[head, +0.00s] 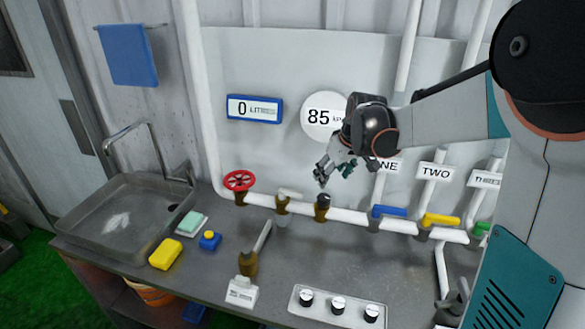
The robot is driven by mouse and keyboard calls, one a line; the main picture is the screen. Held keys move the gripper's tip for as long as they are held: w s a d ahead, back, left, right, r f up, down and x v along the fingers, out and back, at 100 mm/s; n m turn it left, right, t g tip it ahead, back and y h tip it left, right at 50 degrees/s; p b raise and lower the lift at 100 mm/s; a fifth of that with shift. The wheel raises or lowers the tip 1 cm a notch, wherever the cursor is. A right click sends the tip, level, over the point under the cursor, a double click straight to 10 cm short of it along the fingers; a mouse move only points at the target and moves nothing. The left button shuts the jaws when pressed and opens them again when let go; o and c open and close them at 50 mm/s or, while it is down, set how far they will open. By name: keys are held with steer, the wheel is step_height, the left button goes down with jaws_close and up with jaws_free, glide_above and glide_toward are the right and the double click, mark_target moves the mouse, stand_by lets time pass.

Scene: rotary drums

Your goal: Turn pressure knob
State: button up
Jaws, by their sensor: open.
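A dark pressure knob (323,200) sits on a brass fitting on the white horizontal pipe, in the middle of the head view. A round white gauge (320,115) on the wall above reads 85; its unit is partly hidden by my arm. My gripper (331,177) is open and empty, pointing down and left, just above the dark knob. I cannot tell whether a fingertip touches it. Three black-and-white knobs sit on a white panel (325,315) at the front of the counter; I cannot tell their function.
A red valve wheel (239,180) and a white-handled valve (284,196) stand left on the pipe. Blue (389,211), yellow (441,220) and green (481,229) handles lie right. A lever (255,250) stands in front. A sink (125,222) and sponges are at left.

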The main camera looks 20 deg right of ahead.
mark_target(324, 197)
steer(key=x, duration=0.5)
steer(key=d+b+x, duration=0.1)
steer(key=x, duration=0.4)
steer(key=d+x, duration=0.1)
steer(key=x, duration=0.4)
steer(key=shift+w+d+f, duration=0.2)
steer(key=shift+w+f, duration=0.05)
steer(key=shift+w, duration=0.05)
steer(key=c, duration=1.1)
